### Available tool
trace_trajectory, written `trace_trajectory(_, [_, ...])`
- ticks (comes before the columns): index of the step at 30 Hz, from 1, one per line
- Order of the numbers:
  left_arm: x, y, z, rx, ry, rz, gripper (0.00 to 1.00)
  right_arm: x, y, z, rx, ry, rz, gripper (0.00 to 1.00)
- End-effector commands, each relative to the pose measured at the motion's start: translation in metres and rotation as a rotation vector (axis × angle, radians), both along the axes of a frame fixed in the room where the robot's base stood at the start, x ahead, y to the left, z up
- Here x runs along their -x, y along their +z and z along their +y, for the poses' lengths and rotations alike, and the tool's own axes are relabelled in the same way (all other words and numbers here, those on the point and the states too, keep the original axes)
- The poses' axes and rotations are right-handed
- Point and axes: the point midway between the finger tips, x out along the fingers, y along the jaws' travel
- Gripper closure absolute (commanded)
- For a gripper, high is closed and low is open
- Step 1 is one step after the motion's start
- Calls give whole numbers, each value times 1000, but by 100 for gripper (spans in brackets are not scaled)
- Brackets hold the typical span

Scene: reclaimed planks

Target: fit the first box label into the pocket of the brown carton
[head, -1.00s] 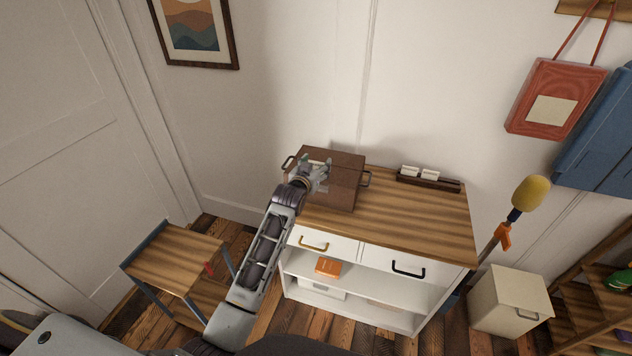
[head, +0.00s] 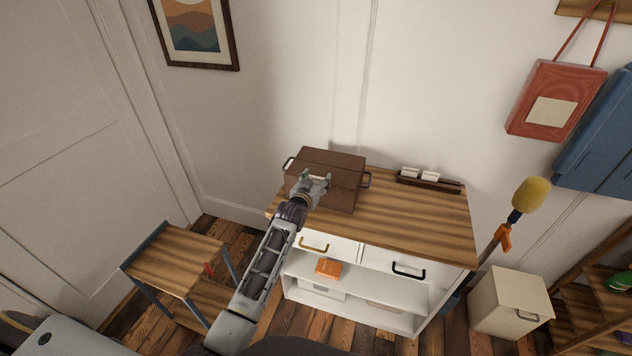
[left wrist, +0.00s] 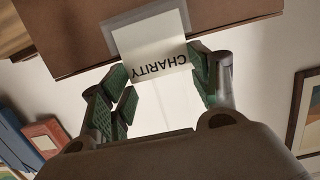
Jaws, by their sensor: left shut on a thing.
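The brown carton (head: 345,190) stands on the wooden top of a white cabinet, with dark handles at its sides. My left gripper (head: 312,182) is in front of the carton, in the head view covering part of its front. In the left wrist view the left gripper (left wrist: 166,88) is shut on a white label (left wrist: 150,48) reading CHARITY, shown upside down. The label's far part overlaps the pale grey pocket (left wrist: 112,38) on the carton's face. I cannot tell whether the label is inside the pocket or only in front of it. My right gripper is not in view.
A dark tray (head: 445,186) with white pieces (head: 430,175) sits at the back of the cabinet top (head: 420,220). The top's right side is clear. A small wooden side table (head: 180,255) stands at left, and a cream box (head: 508,300) at right.

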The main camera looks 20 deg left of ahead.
Motion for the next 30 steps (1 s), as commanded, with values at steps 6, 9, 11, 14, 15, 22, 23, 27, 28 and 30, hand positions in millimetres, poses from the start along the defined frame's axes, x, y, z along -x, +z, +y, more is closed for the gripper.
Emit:
trace_trajectory(6, [0,-4,0,0,0,-2,49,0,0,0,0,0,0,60])
trace_trajectory(9, [0,-4,0,0,0,-2,49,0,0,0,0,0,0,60])
trace_trajectory(11, [0,-4,0,0,0,-2,49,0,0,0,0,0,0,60])
trace_trajectory(14, [0,-6,0,0,0,-1,49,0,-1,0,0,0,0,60])
trace_trajectory(15, [0,-7,0,0,0,-1,49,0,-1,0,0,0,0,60])
trace_trajectory(22, [0,-7,0,0,0,-1,17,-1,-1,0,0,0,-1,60])
trace_trajectory(23, [0,-7,0,0,0,-1,17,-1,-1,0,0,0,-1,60])
trace_trajectory(27, [0,-6,0,0,0,-1,17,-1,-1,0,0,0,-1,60])
trace_trajectory(28, [0,-6,0,0,0,-1,17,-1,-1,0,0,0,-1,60])
trace_trajectory(30, [0,-6,0,0,0,-2,17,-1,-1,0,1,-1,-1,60])
